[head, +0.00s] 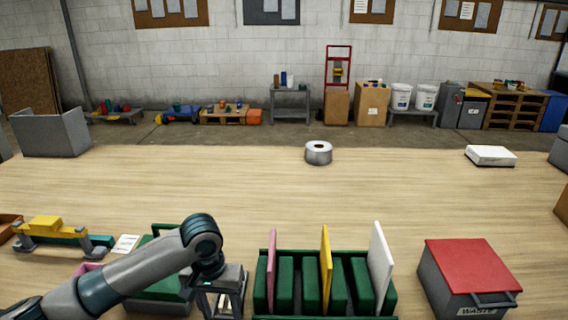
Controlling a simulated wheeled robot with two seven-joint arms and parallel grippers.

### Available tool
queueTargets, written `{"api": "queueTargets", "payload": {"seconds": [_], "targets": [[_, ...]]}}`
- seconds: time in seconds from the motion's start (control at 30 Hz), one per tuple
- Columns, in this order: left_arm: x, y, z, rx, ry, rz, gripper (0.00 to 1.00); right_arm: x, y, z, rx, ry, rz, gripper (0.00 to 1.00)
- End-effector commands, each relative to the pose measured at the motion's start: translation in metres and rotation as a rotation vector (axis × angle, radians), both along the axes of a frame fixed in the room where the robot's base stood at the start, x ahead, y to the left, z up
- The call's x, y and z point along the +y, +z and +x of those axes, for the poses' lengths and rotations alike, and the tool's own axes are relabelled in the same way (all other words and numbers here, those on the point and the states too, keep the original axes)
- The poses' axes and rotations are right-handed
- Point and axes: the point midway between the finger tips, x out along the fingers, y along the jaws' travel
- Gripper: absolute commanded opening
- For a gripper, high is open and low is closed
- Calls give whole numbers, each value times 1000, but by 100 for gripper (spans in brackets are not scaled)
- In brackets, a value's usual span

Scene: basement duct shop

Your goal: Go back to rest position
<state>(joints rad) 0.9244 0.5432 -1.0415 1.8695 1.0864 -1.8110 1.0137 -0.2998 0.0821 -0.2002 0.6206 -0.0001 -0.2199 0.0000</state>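My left arm comes in from the lower left in the head view. Its gripper (222,300) points down at the bottom edge, between a green bin at left and the green rack at right. The gripper's tips are small and partly cut off by the picture edge, so its opening is unclear. No held object can be made out. My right arm and gripper are not in view.
The green rack (259,290) holds green blocks and pink, yellow and white dividers. A red-lidded waste box (468,265) stands to its right. A yellow-topped tool (45,228) lies at left. The middle of the table (400,200) is clear.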

Motion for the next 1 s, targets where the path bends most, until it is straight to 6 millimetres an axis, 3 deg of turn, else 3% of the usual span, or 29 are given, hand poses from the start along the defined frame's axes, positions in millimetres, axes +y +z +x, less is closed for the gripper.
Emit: {"api": "queueTargets", "payload": {"seconds": [0.37,0.67,0.87,1.0], "targets": [[-35,-35,-31,-37,-109,-95,50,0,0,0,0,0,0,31],[-72,-73,-78,-120,-204,-230,50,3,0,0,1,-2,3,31],[-79,-92,-109,-193,-217,-289,50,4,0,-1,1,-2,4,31],[-74,-105,-131,-238,-205,-303,50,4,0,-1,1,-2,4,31]]}}
